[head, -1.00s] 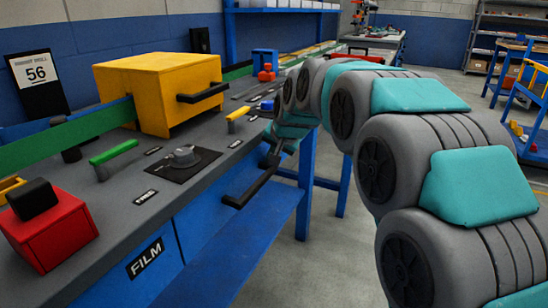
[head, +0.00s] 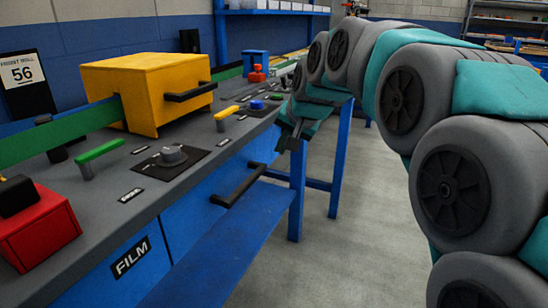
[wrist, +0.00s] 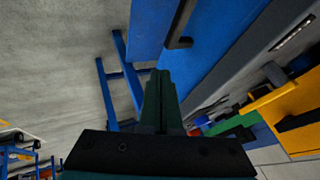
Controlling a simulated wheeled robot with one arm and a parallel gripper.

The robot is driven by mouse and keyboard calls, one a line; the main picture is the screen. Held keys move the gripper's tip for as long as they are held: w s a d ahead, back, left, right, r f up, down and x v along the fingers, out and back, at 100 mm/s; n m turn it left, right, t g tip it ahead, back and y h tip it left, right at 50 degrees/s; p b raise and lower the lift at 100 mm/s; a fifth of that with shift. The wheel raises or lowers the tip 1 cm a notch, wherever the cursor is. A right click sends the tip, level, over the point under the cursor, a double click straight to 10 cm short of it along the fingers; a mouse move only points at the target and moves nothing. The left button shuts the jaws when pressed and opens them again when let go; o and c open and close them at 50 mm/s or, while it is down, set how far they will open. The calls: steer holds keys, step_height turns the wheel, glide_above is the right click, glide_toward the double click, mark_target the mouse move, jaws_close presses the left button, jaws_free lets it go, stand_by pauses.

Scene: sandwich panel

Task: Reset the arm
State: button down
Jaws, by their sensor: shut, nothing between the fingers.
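My gripper (head: 290,135) hangs at the end of my teal and grey arm, over the floor just right of the bench front in the head view. In the wrist view my gripper (wrist: 161,75) shows its fingers together, with nothing between them. The black handle (head: 238,185) of the blue FILM drawer (head: 130,262) is to the left of my gripper and apart from it. The drawer front looks flush with the bench. The handle also shows in the wrist view (wrist: 181,28), ahead of the fingertips.
The grey bench (head: 105,195) carries a yellow box (head: 150,90), a red block (head: 38,228), a dial (head: 171,156), a green lever (head: 100,151), a yellow lever (head: 227,113) and a blue button (head: 257,105). The grey floor (head: 350,240) is clear.

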steer(key=s+d+f+n+g+h, duration=0.1)
steer(key=s+d+f, duration=0.3)
steer(key=s, duration=0.9)
steer(key=s+d+f+n+g+h, duration=0.1)
steer(key=s+d+f+g, duration=0.3)
steer(key=s+f, duration=0.6)
steer(key=s+d+f+n+g+h, duration=0.1)
steer(key=s+d+f+g, duration=0.2)
steer(key=s, duration=1.4)
step_height(320, 180, down, 4)
steer(key=shift+s+d+f+n, duration=0.1)
steer(key=shift+s+d+n, duration=0.2)
steer(key=shift+d, duration=0.75)
